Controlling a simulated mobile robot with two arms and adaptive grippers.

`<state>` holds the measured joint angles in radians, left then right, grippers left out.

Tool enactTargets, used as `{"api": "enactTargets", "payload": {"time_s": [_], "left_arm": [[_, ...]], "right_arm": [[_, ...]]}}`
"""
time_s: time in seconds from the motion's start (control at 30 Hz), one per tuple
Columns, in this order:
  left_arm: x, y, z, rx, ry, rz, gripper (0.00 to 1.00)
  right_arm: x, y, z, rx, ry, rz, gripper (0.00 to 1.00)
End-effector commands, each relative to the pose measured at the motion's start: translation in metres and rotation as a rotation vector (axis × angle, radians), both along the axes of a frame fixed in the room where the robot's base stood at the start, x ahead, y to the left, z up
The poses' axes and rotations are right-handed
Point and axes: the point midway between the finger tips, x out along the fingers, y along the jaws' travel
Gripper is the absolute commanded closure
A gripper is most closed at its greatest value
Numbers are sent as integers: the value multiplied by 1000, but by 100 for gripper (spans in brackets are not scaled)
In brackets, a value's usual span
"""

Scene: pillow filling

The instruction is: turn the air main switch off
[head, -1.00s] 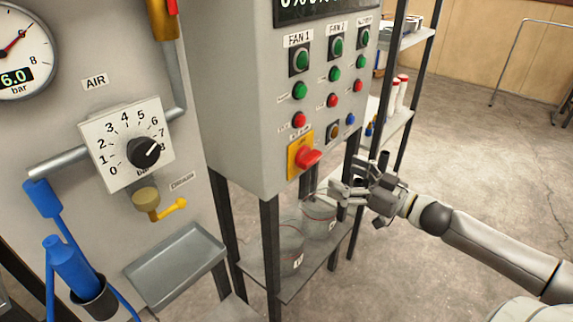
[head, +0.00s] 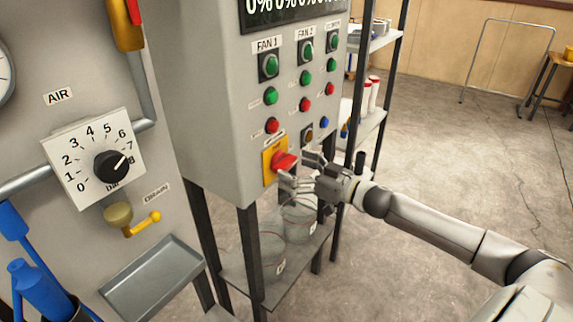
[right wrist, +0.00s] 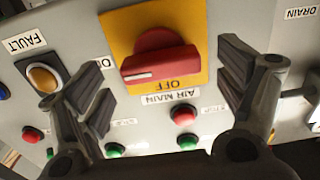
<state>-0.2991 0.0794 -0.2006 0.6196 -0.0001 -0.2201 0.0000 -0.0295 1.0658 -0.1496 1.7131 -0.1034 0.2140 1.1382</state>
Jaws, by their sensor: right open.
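The air main switch is a red rotary knob (head: 284,161) on a yellow plate (head: 268,165) at the lower front of the grey control cabinet. In the right wrist view, which is upside down, the knob (right wrist: 158,56) lies nearly level, with a white mark near its left end. The word OFF and the label AIR MAIN (right wrist: 172,96) show below it there. My right gripper (head: 299,169) is open just in front of the knob. In the wrist view its fingers stand left and right of the knob, apart from it. My left gripper is not in view.
Green and red buttons (head: 271,125) sit above the switch, with an amber button (right wrist: 43,78) beside it. An air dial (head: 111,165) and yellow drain valve (head: 141,224) are at left. Clear bins (head: 300,220) stand on a shelf below. Open floor lies at right.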

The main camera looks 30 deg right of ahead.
Motion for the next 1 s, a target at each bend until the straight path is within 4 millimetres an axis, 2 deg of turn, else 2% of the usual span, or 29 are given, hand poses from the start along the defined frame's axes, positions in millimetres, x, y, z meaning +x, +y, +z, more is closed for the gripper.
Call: {"api": "enactTargets", "payload": {"time_s": [0.3,0.77,1.0], "left_arm": [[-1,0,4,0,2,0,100],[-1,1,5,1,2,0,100],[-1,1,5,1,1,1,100]], "right_arm": [[22,9,1,2,-1,-1,11],[27,11,0,0,0,0,11],[27,11,0,0,0,0,42]]}}
